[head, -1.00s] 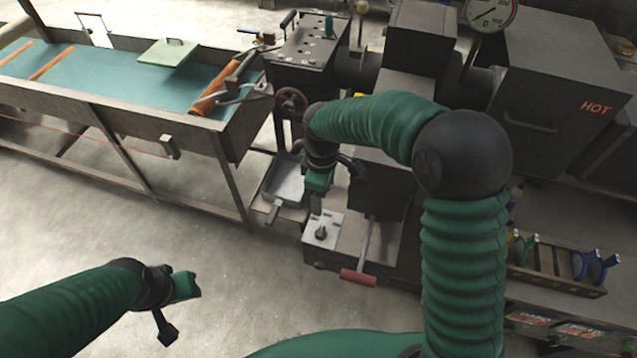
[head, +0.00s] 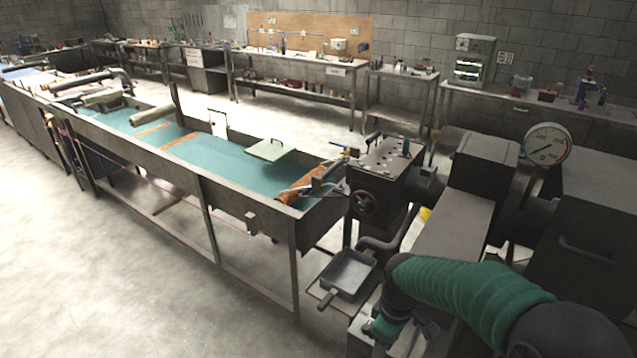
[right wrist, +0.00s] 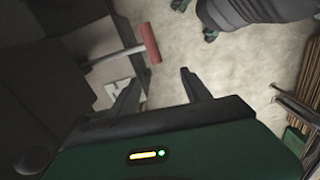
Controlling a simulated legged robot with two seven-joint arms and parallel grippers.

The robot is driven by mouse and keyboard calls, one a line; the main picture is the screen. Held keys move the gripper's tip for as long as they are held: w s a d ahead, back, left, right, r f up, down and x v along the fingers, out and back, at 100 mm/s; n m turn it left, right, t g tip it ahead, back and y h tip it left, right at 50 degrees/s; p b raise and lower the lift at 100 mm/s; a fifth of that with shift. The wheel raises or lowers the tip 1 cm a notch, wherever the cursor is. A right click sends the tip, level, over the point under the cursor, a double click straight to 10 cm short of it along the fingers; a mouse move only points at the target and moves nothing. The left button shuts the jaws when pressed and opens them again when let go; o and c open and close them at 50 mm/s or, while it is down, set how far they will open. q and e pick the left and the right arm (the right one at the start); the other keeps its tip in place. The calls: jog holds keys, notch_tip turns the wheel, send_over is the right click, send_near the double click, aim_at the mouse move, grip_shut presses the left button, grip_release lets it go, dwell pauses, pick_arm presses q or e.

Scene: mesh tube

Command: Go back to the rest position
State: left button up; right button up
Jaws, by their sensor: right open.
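My right arm comes in from the lower right of the head view, and its gripper (head: 385,330) hangs low beside the grey machine (head: 450,235). In the right wrist view the two dark fingers of this gripper (right wrist: 160,93) are apart with only floor between them. Beyond the left finger is a red-handled lever (right wrist: 149,43) on the machine, apart from the finger. My left gripper does not show in the head view. Dark ribbed parts at the top of the right wrist view seem to be mine, but I cannot tell which.
A long trough (head: 205,180) with teal liquid runs to the left. A grey pan (head: 349,274) sits near my right gripper. A pressure gauge (head: 547,145) stands above the machine. Workbenches (head: 300,60) line the back wall. The floor at lower left (head: 100,290) is clear.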

pick_arm(q)
jog(key=shift+w+f, duration=0.1)
jog(key=shift+w, duration=0.1)
pick_arm(e)
jog(key=s+d+m+t, duration=0.1)
jog(key=s+d+m, duration=0.1)
jog(key=s+m, duration=0.3)
jog(key=s+d+m+t, duration=0.1)
jog(key=s+d+m, duration=0.1)
jog(key=s+m, duration=0.3)
jog(key=s, duration=0.3)
jog(key=shift+s+d+f, duration=0.25)
jog(key=shift+s+f, duration=0.1)
jog(key=shift+f, duration=0.05)
pick_arm(q)
jog(key=shift+w, duration=0.15)
pick_arm(e)
jog(key=shift+w, duration=0.15)
dwell(0.6)
